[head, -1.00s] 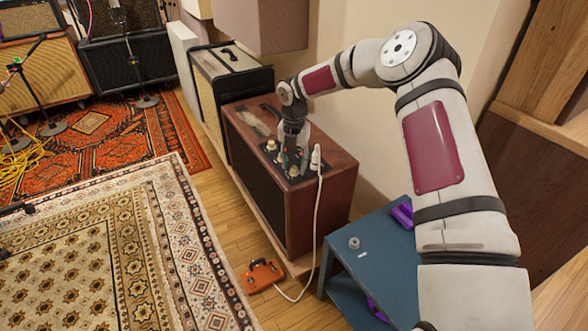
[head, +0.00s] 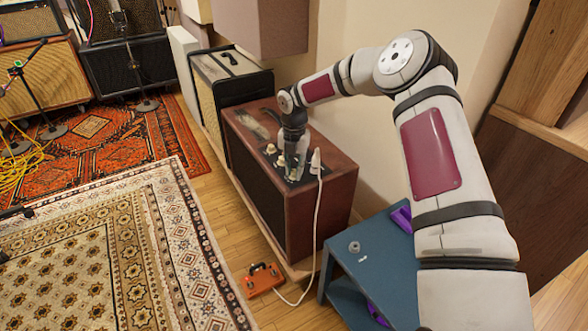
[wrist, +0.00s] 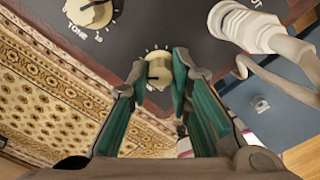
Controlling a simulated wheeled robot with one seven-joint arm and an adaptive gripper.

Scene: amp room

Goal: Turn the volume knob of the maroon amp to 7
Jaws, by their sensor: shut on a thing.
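The maroon amp (head: 325,205) stands against the wall, its control panel on top. My gripper (head: 292,172) points down at this panel. In the wrist view, my gripper (wrist: 160,76) has its two teal-padded fingers closed on either side of a cream knob (wrist: 159,68) with tick marks around it. The fingers cover part of the dial; its name and numbers cannot be read. Another cream knob, marked TONE (wrist: 92,12), sits apart at the upper left.
A white plug (wrist: 245,28) stands in the panel close to the right finger. Its cable (head: 318,225) runs down to an orange pedal (head: 263,278) on the floor. A blue side table (head: 378,262) stands right of the amp. A black-edged amp (head: 235,90) stands behind.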

